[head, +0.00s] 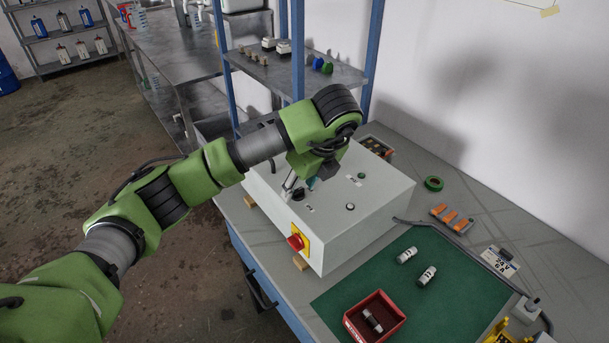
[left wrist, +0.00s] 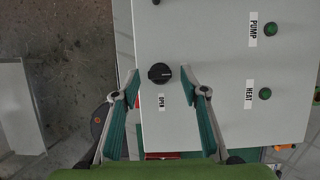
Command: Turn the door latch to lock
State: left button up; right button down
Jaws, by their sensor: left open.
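The latch is a small round black knob (left wrist: 160,73) on the top of a light grey box (head: 345,226). A label beside it in the left wrist view reads OPEN (left wrist: 161,101). In the head view the knob (head: 298,194) shows right by the fingertips. My left gripper (head: 291,186) points down at the box top from above. It is open, and in the left wrist view its fingertips (left wrist: 161,76) stand on either side of the knob, with a gap on the left. Whether the right finger touches the knob I cannot tell. My right gripper is not in view.
The box top also bears PUMP (left wrist: 257,29) and HEAT (left wrist: 265,94) buttons. A red emergency knob (head: 296,242) sits on the box's front. A green mat (head: 440,310) holds a red tray (head: 398,330) and two small cylinders. A shelf (head: 290,75) stands behind the arm.

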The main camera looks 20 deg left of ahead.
pick_arm(q)
jog(key=v, duration=1.1)
jog(key=shift+r, duration=0.35)
jog(key=shift+s, duration=0.15)
